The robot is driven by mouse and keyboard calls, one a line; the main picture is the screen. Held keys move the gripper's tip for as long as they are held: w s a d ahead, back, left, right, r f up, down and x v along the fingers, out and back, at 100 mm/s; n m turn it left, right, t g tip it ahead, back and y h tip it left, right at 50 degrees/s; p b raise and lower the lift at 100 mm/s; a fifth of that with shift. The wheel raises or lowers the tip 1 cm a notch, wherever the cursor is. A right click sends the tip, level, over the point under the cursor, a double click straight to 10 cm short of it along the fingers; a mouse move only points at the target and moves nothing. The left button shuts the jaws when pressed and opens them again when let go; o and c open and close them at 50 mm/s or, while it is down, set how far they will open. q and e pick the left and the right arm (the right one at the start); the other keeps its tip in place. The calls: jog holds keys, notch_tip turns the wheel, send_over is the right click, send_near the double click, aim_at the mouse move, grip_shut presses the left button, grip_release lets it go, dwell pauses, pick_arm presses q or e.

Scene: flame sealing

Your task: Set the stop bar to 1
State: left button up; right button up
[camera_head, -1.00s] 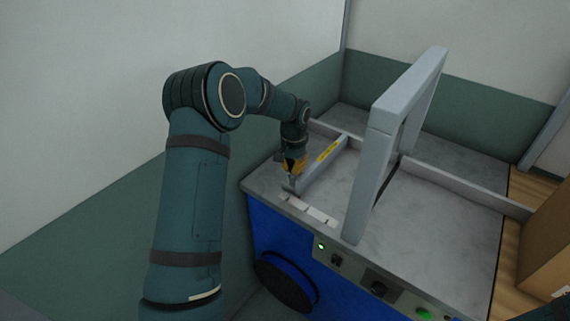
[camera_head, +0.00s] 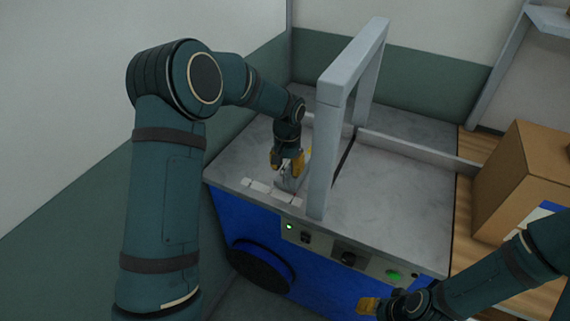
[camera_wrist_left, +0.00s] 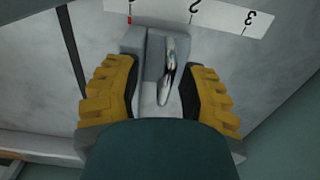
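The grey stop bar (camera_head: 286,184) lies on the machine table, its near end close to the upright frame. Its end block also shows in the left wrist view (camera_wrist_left: 156,45), beside the white scale strip (camera_wrist_left: 222,13). The strip shows 2 and 3. A small red mark (camera_wrist_left: 129,20) is by the block's left corner, left of 2; no digit 1 is readable. My left gripper (camera_head: 287,165) is over the bar's near end, its yellow fingers spread on either side. Contact is unclear. My right gripper (camera_head: 369,305) is low in front of the machine, its fingers partly hidden.
The grey upright frame (camera_head: 326,150) stands close to the right of my left gripper. A control panel (camera_head: 347,258) runs along the machine's front. A brown box (camera_head: 515,185) stands on the wooden surface at right. The table right of the frame is mostly clear.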

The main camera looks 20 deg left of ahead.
pick_arm(q)
jog(key=shift+a+r, duration=0.15)
jog(key=shift+r, duration=0.05)
jog(key=shift+w+r, duration=0.1)
jog(key=shift+r, duration=0.15)
notch_tip(320, 180, up, 11)
jog(key=shift+r, duration=0.2)
jog(key=shift+f, duration=0.1)
dwell(0.4)
